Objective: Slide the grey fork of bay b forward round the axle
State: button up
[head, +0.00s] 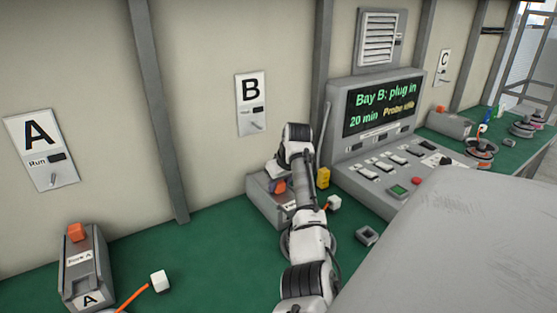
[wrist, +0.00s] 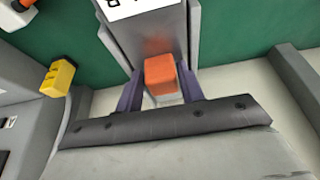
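Bay B's grey box (head: 262,204) stands on the green bench below the B sign, partly hidden by my arm. An orange block (head: 279,187) sits at its back end. In the wrist view the orange block (wrist: 160,76) stands between the two purple fingers of my gripper (wrist: 161,88). The fingers lie close on either side of it; I cannot tell whether they touch it. The box top with its label (wrist: 140,8) runs away from the block. The grey fork itself and the axle cannot be made out; my arm covers much of the round part beside the box.
A yellow block (head: 323,177) and a white connector (head: 334,202) are close beside my arm. The grey console (head: 372,180) stands to the right. Bay A's box (head: 84,270) and orange cable are at the left.

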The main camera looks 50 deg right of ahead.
jog(key=shift+r, duration=0.2)
jog(key=b+v, duration=0.3)
jog(key=v, duration=1)
jog(key=shift+s+r, duration=0.25)
jog(key=shift+r, duration=0.05)
jog(key=shift+s+f, duration=0.1)
